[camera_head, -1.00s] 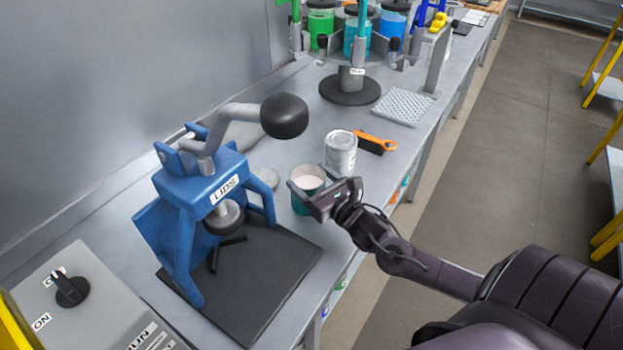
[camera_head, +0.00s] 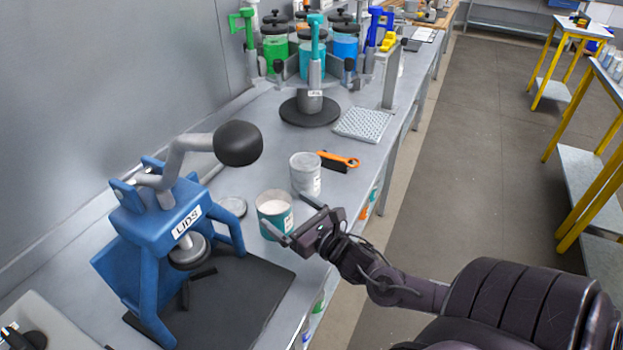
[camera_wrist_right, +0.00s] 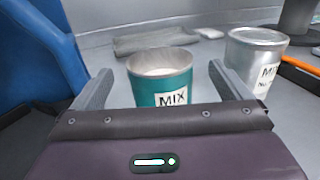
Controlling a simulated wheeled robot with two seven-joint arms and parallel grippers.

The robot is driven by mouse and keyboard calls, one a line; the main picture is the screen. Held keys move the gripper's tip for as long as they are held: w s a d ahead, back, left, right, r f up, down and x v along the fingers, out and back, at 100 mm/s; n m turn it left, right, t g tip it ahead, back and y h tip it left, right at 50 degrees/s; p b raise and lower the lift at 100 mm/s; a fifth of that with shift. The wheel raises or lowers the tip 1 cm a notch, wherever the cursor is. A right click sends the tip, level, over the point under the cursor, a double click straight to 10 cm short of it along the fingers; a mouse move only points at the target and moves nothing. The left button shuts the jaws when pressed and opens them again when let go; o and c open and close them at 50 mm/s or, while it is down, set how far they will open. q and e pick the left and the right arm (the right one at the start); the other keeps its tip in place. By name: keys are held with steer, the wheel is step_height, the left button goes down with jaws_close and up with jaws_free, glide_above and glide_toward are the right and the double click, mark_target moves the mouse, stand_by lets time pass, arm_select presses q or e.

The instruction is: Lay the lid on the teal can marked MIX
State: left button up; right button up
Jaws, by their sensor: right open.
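The teal can (camera_head: 268,221) marked MIX stands upright on the bench, open at the top with pale contents inside. It also shows in the right wrist view (camera_wrist_right: 160,88), label facing the camera. A flat grey disc, seemingly the lid (camera_head: 232,206), lies on the bench behind and left of the can; I cannot pick it out in the wrist view. My right gripper (camera_head: 284,210) is open and empty at the can's near right side. In the wrist view its fingers (camera_wrist_right: 161,75) frame the can; I cannot tell whether they reach around it. My left gripper is not in view.
A blue press (camera_head: 160,225) labelled LIDS stands left on a dark mat (camera_head: 235,300). A grey MIX can (camera_head: 305,175) stands close behind the teal can, with an orange-handled tool (camera_head: 338,161) beyond. A carousel of coloured jars (camera_head: 310,105) stands farther back. The aisle right is clear.

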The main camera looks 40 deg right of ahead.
steer(key=s, duration=0.7)
steer(key=shift+s+d, duration=0.25)
steer(key=shift+s, duration=0.15)
